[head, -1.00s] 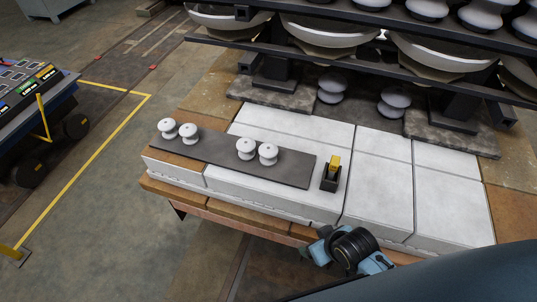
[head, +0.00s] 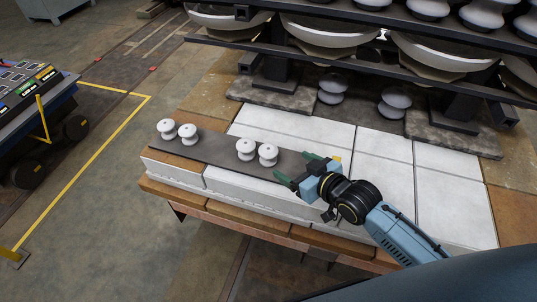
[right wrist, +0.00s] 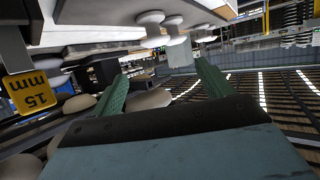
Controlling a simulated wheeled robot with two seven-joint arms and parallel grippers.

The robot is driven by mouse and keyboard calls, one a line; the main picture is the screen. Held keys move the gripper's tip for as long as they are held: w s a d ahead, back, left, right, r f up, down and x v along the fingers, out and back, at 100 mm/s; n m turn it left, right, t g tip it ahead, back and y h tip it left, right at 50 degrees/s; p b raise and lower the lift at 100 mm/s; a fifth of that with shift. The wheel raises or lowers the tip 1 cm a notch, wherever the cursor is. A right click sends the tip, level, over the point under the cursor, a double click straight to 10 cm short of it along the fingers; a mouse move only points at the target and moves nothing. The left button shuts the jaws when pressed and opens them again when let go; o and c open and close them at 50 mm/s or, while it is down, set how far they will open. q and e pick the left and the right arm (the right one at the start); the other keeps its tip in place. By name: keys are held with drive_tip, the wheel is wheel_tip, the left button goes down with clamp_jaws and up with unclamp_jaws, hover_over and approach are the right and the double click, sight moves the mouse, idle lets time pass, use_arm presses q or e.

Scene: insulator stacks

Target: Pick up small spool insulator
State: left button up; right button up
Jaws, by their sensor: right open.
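Two pairs of small white spool insulators stand upright on a dark grey mat (head: 215,157). The left pair is a spool (head: 166,127) and a second spool (head: 188,133). The right pair is a spool (head: 246,149) and another spool (head: 268,154). My right gripper (head: 296,168) is open and empty, its green fingers pointing left toward the right pair, a short way from the nearest spool. In the right wrist view, tilted nearly upside down, small spools (right wrist: 173,27) show beyond the green fingers (right wrist: 160,85). My left gripper is not in view.
A yellow block marked 15 mm (right wrist: 30,92) is near my right gripper, mostly hidden behind it in the head view. Larger grey spools (head: 332,88) and dark racks with big insulators (head: 330,35) stand behind. White slabs (head: 385,170) to the right are bare.

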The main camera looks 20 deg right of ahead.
sight(272, 152)
drive_tip(key=b+x, duration=0.1)
drive_tip(key=x, duration=0.5)
drive_tip(key=shift+w+a+f, duration=0.15)
drive_tip(key=shift+w, duration=0.15)
drive_tip(key=x, duration=0.1)
drive_tip(key=b+x, duration=0.1)
drive_tip(key=x, duration=0.1)
drive_tip(key=d+x, duration=0.1)
drive_tip(key=x, duration=0.1)
drive_tip(key=shift+w+a+f+b, duration=0.1)
drive_tip(key=shift+w+f+b, duration=0.05)
drive_tip(key=shift+f+b, duration=0.2)
drive_tip(key=shift+c, duration=1.3)
drive_tip(key=c, duration=0.9)
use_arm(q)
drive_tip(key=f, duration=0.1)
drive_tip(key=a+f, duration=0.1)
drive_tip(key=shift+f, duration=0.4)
use_arm(e)
drive_tip(key=shift+r, duration=0.1)
drive_tip(key=shift+c, duration=0.3)
